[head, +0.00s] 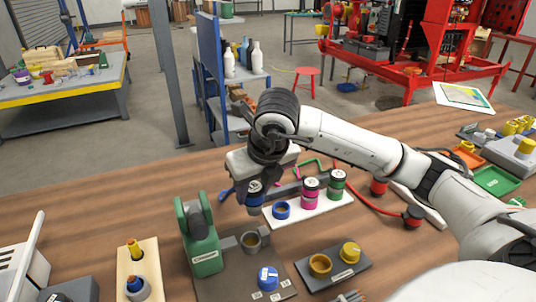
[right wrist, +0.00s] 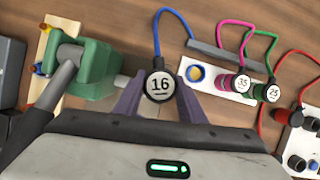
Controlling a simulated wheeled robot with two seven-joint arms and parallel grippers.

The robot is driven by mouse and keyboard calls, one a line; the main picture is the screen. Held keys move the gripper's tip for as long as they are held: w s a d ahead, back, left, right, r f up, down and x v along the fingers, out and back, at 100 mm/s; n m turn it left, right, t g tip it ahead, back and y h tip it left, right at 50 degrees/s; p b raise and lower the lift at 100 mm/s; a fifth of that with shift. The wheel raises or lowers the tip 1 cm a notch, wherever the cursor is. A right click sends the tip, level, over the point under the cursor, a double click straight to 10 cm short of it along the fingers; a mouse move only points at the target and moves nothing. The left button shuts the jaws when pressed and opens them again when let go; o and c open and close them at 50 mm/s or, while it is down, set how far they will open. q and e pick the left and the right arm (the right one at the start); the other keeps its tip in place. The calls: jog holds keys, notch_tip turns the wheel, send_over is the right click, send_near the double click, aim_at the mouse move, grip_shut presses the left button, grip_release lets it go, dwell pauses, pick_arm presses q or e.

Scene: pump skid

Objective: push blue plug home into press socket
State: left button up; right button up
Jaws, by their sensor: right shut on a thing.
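The blue plug (head: 255,202), its cap marked 16 in the right wrist view (right wrist: 160,86), is held upright. My right gripper (head: 255,187) is shut on it, with a purple finger on each side in the right wrist view. A blue cable runs from the plug. The green press (head: 205,252) stands at the left of the plug. A grey round socket (head: 250,241) sits beside the press, below the plug in the head view and apart from it. In the right wrist view that socket is mostly hidden. My left gripper is not in view.
A white strip (head: 322,207) right of the plug has an empty blue socket (head: 281,210) and pink (head: 310,190) and green (head: 337,184) plugs. Red plugs (head: 412,217) lie further right.

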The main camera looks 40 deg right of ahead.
jog(key=shift+s+a+r+n+p, duration=0.15)
jog(key=shift+s+a+p, duration=0.1)
jog(key=shift+a, duration=0.25)
jog(key=shift+s+a+n+p, duration=0.15)
jog(key=shift+s+a+p, duration=0.1)
jog(key=shift+a, duration=0.2)
jog(key=shift+a+y, duration=0.15)
jog(key=shift+y, duration=0.15)
notch_tip(320, 180, down, 6)
jog(key=b, duration=0.3)
jog(key=shift+r+b, duration=0.15)
jog(key=shift+b, duration=0.15)
jog(key=shift+b, duration=0.5)
jog(key=shift+f+b, duration=1.75)
jog(key=shift+b, duration=0.1)
dwell(0.3)
jog(key=o, duration=1.2)
